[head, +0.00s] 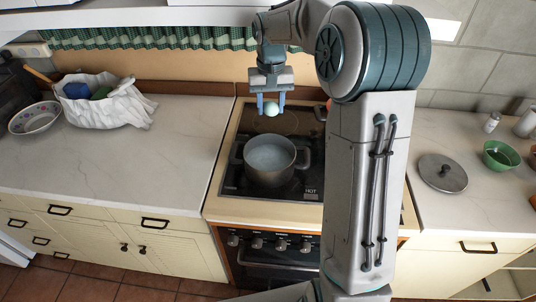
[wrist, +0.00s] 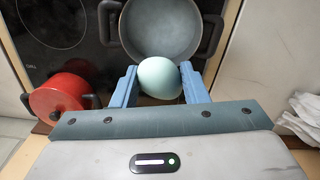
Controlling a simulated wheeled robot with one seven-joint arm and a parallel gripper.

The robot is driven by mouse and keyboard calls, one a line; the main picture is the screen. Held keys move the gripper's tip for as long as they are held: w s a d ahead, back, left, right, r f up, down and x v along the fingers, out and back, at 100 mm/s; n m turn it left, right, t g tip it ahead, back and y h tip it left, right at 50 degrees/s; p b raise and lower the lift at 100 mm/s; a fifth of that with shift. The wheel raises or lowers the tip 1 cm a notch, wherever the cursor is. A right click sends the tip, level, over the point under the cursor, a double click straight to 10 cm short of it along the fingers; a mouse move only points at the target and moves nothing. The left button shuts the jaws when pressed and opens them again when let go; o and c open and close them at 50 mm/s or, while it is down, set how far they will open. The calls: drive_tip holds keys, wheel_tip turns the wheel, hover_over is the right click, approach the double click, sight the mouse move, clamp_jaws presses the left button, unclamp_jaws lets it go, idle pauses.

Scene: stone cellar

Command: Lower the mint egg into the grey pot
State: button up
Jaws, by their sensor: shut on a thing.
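The mint egg (head: 271,108) is held between the blue fingers of my gripper (head: 271,104). In the wrist view the egg (wrist: 160,78) sits between the two fingertips (wrist: 160,84), which are shut on it. The grey pot (head: 270,160) stands on the stove, open at the top, with its dark handles to the sides. In the head view the egg is above and behind the pot's opening. In the wrist view the pot (wrist: 163,18) lies beyond the egg, and the egg covers part of its near rim.
A red pot (wrist: 62,98) stands on the stove (head: 262,209). On the left counter are a white bag (head: 115,108) and a patterned bowl (head: 35,117). On the right counter are a grey lid (head: 443,172) and a green bowl (head: 501,155). The left counter's front part is clear.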

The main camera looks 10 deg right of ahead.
drive_tip(key=b, duration=0.7)
hover_over(270, 168)
wheel_tip(270, 168, down, 10)
drive_tip(key=shift+r, duration=0.15)
idle(0.3)
drive_tip(key=shift+f+b, duration=2.6)
drive_tip(key=shift+f, duration=1.2)
drive_tip(key=shift+f+b, duration=1.8)
drive_tip(key=shift+f, duration=0.95)
drive_tip(key=o, duration=0.8)
